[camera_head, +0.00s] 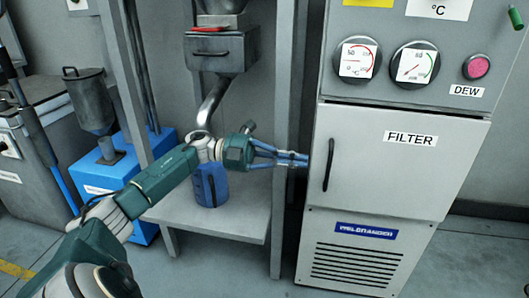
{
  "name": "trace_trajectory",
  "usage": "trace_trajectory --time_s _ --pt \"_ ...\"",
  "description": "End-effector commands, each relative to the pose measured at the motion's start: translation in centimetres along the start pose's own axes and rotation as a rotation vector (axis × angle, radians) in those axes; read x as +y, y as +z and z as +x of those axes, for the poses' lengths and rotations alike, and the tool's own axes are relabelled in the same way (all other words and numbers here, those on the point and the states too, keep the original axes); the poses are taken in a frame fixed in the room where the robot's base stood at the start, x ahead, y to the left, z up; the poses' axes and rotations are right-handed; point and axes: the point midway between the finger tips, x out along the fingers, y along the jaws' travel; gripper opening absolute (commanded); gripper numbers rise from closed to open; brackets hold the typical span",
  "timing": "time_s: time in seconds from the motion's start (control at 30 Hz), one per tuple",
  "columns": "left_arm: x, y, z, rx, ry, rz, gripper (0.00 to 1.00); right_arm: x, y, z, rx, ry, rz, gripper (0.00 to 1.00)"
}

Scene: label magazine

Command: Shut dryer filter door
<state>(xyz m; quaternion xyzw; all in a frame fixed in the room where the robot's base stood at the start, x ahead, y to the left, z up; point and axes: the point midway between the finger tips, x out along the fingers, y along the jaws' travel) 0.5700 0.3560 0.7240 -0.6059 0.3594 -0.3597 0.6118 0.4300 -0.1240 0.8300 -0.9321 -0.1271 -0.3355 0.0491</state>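The filter door (398,172) is the pale grey panel labelled FILTER in the middle of the dryer cabinet at the right. It looks flush with the cabinet front; I cannot make out a gap. Its dark upright handle (328,165) is near its left edge. My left gripper (307,159) reaches in from the left at handle height. Its blue fingers are close together, with nothing visible between them. The tips are at the door's left edge, just left of the handle. I cannot tell whether they touch the door. My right gripper is not in view.
Gauges and a pink DEW button (476,66) are above the door, with a vented lower panel (350,252) below. Left of the dryer stands a grey frame with a shelf (235,222), hopper box (222,52) and metal pipe. Floor is clear in front.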

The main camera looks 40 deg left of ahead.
Motion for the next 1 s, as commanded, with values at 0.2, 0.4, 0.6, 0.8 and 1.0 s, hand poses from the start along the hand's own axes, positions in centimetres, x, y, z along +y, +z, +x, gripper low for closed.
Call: trace_trajectory --time_s 0.2,0.4,0.6,0.8,1.0 --pt "-0.2 1.5 -4.1 -0.004 0.000 0.001 0.00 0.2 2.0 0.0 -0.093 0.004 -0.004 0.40" --pt "0.0 2.5 -7.1 -0.002 0.001 0.001 0.00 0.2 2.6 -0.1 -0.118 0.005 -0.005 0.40" --pt "0.1 2.8 -8.3 0.002 0.000 0.001 0.00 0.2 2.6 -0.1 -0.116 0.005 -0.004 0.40" --pt "0.1 2.7 -8.4 0.003 0.001 0.000 0.00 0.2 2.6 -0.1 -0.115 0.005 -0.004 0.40" --pt "2.0 1.2 -3.5 0.035 -0.059 -0.039 0.00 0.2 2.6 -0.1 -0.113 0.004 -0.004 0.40"
